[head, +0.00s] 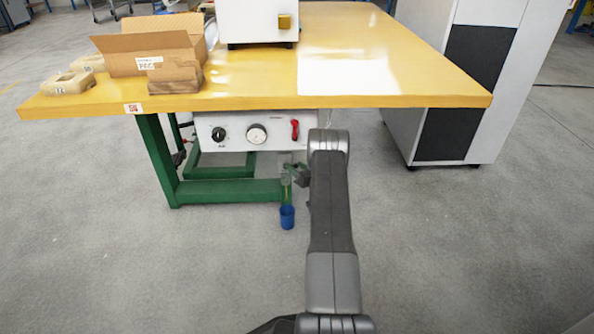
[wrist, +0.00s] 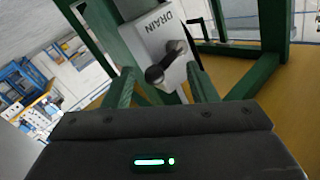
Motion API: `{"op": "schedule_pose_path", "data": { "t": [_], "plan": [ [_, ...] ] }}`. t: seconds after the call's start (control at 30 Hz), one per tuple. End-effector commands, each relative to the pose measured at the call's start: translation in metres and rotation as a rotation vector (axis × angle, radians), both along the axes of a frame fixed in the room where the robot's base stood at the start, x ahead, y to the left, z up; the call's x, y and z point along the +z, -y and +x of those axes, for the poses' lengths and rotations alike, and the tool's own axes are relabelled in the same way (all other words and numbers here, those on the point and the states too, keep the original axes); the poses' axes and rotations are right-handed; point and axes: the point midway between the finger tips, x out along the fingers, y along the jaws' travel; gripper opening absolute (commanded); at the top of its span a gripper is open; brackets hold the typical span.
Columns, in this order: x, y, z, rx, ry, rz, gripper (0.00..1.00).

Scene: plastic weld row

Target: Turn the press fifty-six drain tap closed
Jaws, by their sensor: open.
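In the wrist view the drain tap (wrist: 166,63) is a dark lever with a round knob end, on a pale plate (wrist: 147,37) lettered DRAIN. The lever slants from upper right to lower left. My gripper (wrist: 160,76) is open, its two green fingers on either side of the knob end. I cannot tell whether either finger touches it. In the head view my gripper (head: 291,174) is low beneath the bench's front edge, above a blue cup (head: 287,216). The tap cannot be made out there behind my arm and gripper.
The yellow bench top (head: 400,70) overhangs the area, with a green frame (head: 230,190) below. A white panel (head: 275,120) there carries a black knob, a gauge and a red lever (head: 295,129). A cardboard box (head: 125,58) sits on top. The floor in front is clear.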

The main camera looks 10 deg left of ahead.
Motion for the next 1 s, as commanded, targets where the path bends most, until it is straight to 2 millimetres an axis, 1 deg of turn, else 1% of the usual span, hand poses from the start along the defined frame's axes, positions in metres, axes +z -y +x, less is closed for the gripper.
{"op": "schedule_pose_path", "data": {
  "t": [0.23,0.27,0.4,0.47,0.5,0.73,1.0],
  "plan": [
    [0.0004,-0.0008,0.0005,0.0,0.0,0.0,0.52],
    [0.0004,-0.0007,0.0004,0.0,0.0,0.0,0.48],
    [0.0002,-0.0005,0.0004,0.0,0.0,0.0,0.21],
    [0.0,-0.0005,0.0003,0.0,0.0,0.0,0.09],
    [-0.0002,-0.0005,0.0002,0.0,-0.001,-0.001,0.07],
    [-0.0003,-0.0012,-0.0007,0.001,0.001,-0.016,0.06],
    [0.0072,-0.005,-0.0029,0.003,0.055,-0.217,0.06]
  ]
}}
